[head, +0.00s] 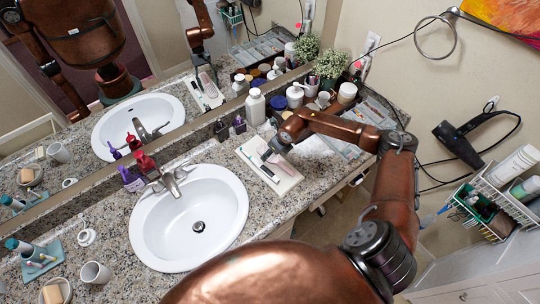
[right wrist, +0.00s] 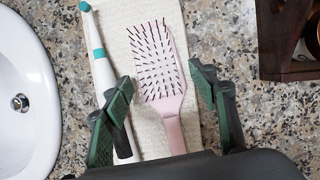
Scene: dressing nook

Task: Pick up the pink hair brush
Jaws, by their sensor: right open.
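The pink hair brush (right wrist: 157,72) lies bristles up on a folded cream towel (right wrist: 123,50) on the granite counter, seen in the right wrist view. My right gripper (right wrist: 168,88) is open above it, with one dark green finger on each side of the brush. The brush's handle runs down between the fingers, and its lower end is hidden by the gripper body. In the head view the right gripper (head: 266,154) is over the towel (head: 293,180) and partly hides the brush (head: 285,165). My left gripper is not in view.
A white and teal electric toothbrush (right wrist: 101,70) lies left of the brush, close to the left finger. The sink (head: 190,218) is left of the towel. Bottles and jars (head: 255,107) stand behind it along the mirror. A wooden box (right wrist: 285,45) is at the right.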

